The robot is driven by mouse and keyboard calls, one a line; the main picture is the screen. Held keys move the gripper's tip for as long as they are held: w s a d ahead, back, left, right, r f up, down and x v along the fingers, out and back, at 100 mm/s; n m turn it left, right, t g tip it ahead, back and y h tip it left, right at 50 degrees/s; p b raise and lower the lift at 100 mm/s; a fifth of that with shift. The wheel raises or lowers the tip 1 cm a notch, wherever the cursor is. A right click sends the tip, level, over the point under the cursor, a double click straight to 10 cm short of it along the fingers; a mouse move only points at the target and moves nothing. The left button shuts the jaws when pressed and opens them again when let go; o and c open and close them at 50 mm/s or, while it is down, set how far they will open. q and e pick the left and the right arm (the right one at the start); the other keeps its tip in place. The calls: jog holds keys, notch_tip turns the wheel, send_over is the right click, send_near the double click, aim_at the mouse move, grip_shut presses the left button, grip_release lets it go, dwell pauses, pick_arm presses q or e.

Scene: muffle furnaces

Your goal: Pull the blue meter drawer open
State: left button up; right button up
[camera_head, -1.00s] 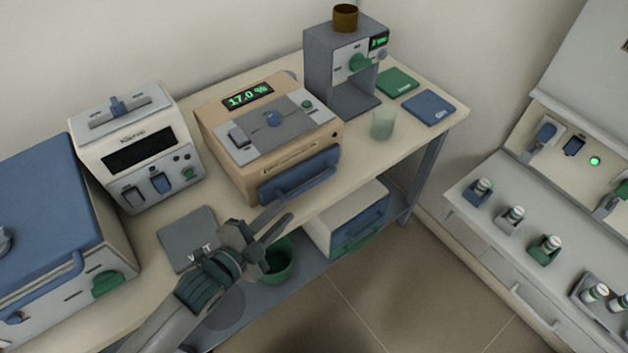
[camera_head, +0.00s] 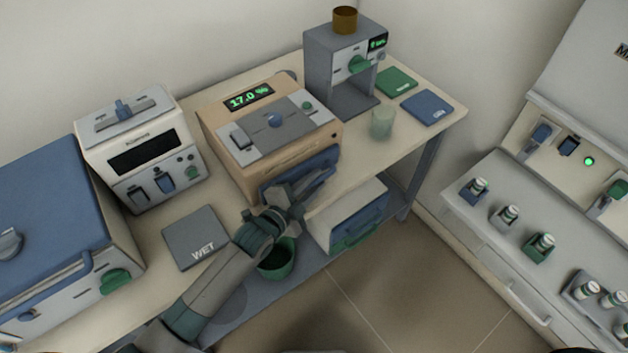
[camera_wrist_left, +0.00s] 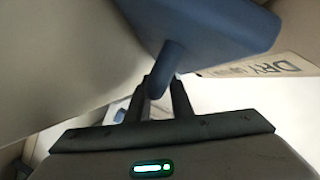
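The meter (camera_head: 222,142) is a beige box with a grey top and a green 17.0 display, on the bench. Its blue drawer (camera_head: 268,189) is in the lower front and looks shut, partly hidden by my left gripper (camera_head: 318,184). In the left wrist view, the drawer's blue handle (camera_wrist_left: 168,68) comes down between the two fingers of my left gripper (camera_wrist_left: 163,85). The fingers are close around the handle, but I cannot tell whether they grip it. My right gripper is not in view.
Below the bench are a white box with a blue drawer (camera_head: 362,215) and a green bin (camera_head: 278,262). A grey WET mat (camera_head: 192,236) lies left of the meter, near a white device (camera_head: 135,130). A pale green cup (camera_head: 382,123) stands to the right.

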pick_arm(q)
grip_shut()
jog(key=shift+s+d, duration=0.1)
jog(key=shift+s+d, duration=0.35)
jog(key=shift+s, duration=0.15)
jog(key=s+d+p, duration=0.3)
jog(key=s+d, duration=0.6)
jog(key=s, duration=0.4)
jog(key=shift+s+d, duration=0.2)
jog(key=shift+d, duration=0.2)
